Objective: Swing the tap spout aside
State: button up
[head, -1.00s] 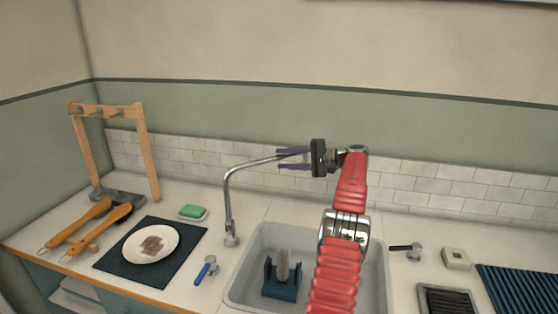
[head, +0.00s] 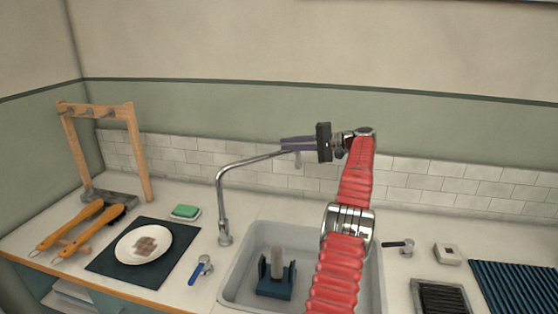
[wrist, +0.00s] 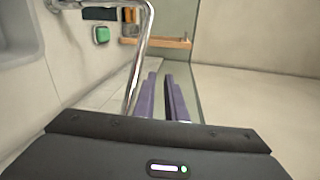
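The chrome tap spout (head: 250,162) rises from the counter left of the sink, bends, and reaches right over the basin. Its end hangs beside my gripper's fingers. My gripper (head: 283,144) points left at the spout's outer end, high above the sink. In the wrist view, the spout (wrist: 138,60) runs just left of my purple fingers (wrist: 160,77), not between them. A narrow empty gap shows between the fingers, so they are open. I cannot tell whether the left finger touches the spout.
A dark lever (head: 398,246) is right. The tiled wall is behind.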

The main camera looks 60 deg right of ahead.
aim_at(271, 157)
jog(key=shift+m+t, duration=0.3)
jog(key=r, duration=0.2)
jog(key=a+r, duration=0.1)
jog(key=r, duration=0.2)
jog(key=a+r, duration=0.1)
jog(key=r, duration=0.2)
jog(key=shift+s+a, duration=0.2)
jog(key=shift+s, duration=0.2)
grip_shut()
jog(key=s+a+r+m+t+h, duration=0.2)
jog(key=a+r+m+h, duration=0.35)
jog(key=m, duration=0.45)
jog(key=s+a+f+m+g+h, duration=0.1)
jog(key=s+f+m+g+h, duration=0.1)
jog(key=f+m, duration=0.5)
jog(key=s+a+f+m+g+h, duration=0.1)
jog(key=s+f+m+h, duration=0.3)
jog(key=f+m, duration=0.4)
jog(key=shift+f+m+g+h, duration=0.3)
jog(key=shift+f+g+h, duration=0.05)
jog(key=shift+f+g, duration=0.25)
jog(key=shift+w, duration=0.1)
jog(key=x, duration=1.4)
